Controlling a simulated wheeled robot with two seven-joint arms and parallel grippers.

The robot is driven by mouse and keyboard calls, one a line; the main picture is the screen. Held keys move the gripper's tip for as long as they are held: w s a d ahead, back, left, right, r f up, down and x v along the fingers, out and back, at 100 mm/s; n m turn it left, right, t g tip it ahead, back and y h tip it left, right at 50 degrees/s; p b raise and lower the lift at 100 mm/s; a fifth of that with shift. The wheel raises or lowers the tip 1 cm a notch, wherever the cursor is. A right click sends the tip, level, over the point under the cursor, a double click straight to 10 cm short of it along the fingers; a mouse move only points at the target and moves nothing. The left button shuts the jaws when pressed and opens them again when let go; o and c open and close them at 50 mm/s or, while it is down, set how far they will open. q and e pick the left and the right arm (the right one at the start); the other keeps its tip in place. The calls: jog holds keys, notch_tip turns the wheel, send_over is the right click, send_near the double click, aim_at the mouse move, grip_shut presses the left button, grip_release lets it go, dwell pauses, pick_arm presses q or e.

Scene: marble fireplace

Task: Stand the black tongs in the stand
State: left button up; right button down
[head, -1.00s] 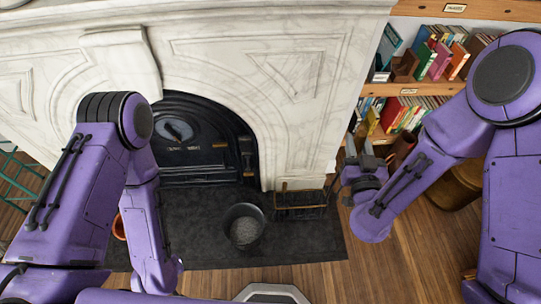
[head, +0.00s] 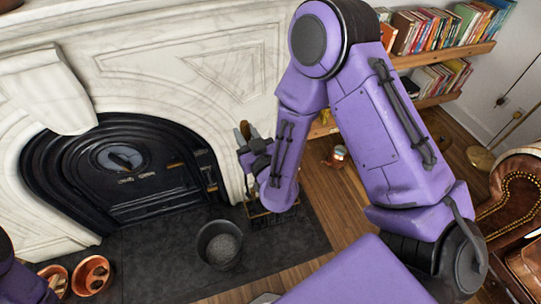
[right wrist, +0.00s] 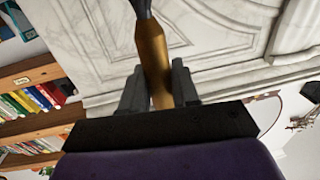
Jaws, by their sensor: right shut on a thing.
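My right gripper (head: 252,142) is shut on a tool with a golden-brown handle (right wrist: 153,62) and a dark shaft, which looks to be the black tongs. In the right wrist view the handle stands between the two fingers (right wrist: 158,88). In the head view only a short bit of the tool (head: 244,130) shows at the fingers, and its working end is hidden. The low dark stand (head: 262,221) with a brass-coloured rail is on the hearth, below my right gripper and partly hidden by my right arm. My left gripper is out of view.
A black bucket (head: 219,246) of grey ash stands on the dark hearth slab (head: 165,262), left of the stand. The marble fireplace (head: 190,70) rises close behind. Copper pots (head: 92,275) are at lower left. Bookshelves (head: 440,55) and a leather armchair (head: 515,215) are on the right.

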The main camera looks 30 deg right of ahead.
jog(key=w+d+f+m+g+h+b, duration=0.1)
jog(key=w+d+f+m+h+b, duration=0.3)
jog(key=f+b, duration=0.65)
jog(key=w+d+f+g+h+b, duration=0.1)
jog(key=w+d+f+h+b, duration=0.1)
jog(key=d+f+b, duration=0.65)
jog(key=w+d+f+m+g+h+b, duration=0.1)
jog(key=w+d+f+m+h+b, duration=0.2)
jog(key=f+b, duration=1)
pick_arm(q)
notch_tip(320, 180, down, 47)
jog(key=b, duration=1.3)
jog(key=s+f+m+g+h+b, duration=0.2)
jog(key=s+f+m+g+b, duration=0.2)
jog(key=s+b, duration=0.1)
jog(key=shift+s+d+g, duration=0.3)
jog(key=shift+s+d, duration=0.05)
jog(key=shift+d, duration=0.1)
pick_arm(e)
notch_tip(320, 180, down, 24)
jog(key=n, duration=0.1)
jog(key=shift+w+a, duration=0.3)
jog(key=shift+a, duration=0.05)
jog(key=shift+r, duration=0.1)
